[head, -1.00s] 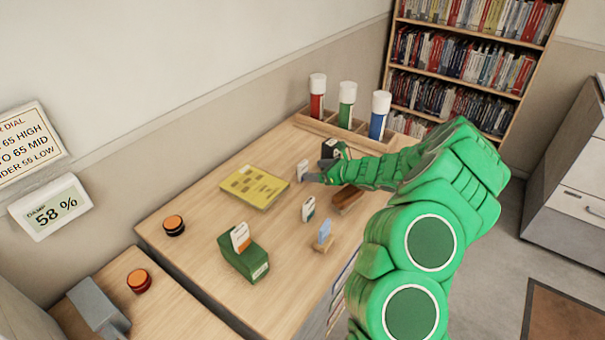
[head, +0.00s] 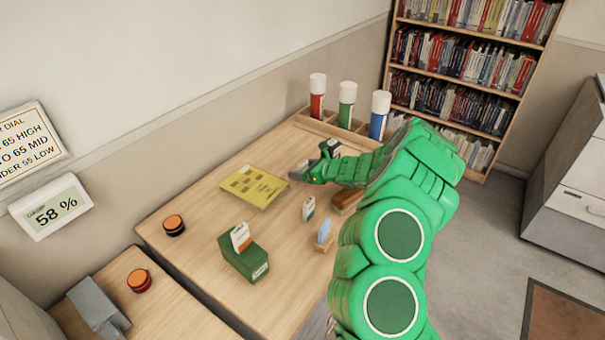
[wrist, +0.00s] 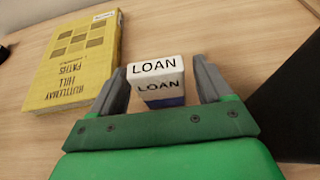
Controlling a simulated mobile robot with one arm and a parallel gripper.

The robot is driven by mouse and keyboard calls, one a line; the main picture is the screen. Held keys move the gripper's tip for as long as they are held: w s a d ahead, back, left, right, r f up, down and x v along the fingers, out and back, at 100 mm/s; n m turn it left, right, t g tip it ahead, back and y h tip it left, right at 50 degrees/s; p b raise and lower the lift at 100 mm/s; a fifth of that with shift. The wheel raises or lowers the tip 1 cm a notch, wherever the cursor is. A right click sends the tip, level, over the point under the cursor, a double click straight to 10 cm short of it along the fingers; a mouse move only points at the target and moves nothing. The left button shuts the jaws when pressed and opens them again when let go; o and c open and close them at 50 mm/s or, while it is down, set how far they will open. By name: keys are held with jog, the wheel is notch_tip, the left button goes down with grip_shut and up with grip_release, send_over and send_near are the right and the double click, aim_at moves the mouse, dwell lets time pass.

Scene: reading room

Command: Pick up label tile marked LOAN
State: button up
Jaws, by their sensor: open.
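The label tile marked LOAN (wrist: 156,82) stands upright in the wrist view, white with a blue lower part and LOAN on its top and front face. My gripper (wrist: 165,80) is open, with one finger on each side of the tile and a gap showing at least on the right. In the head view my gripper (head: 298,173) is low over the table, and the tile is mostly hidden behind it.
A yellow book (head: 254,187) lies left of my gripper. Other tiles stand nearby: one upright (head: 308,209), one in a green box (head: 243,262), one blue in a wooden holder (head: 323,247). A brown wooden piece (head: 345,200) and a tube rack (head: 322,126) are close.

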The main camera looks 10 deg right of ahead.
jog(key=c, duration=1.1)
jog(key=shift+o, duration=0.2)
jog(key=shift+r, duration=0.1)
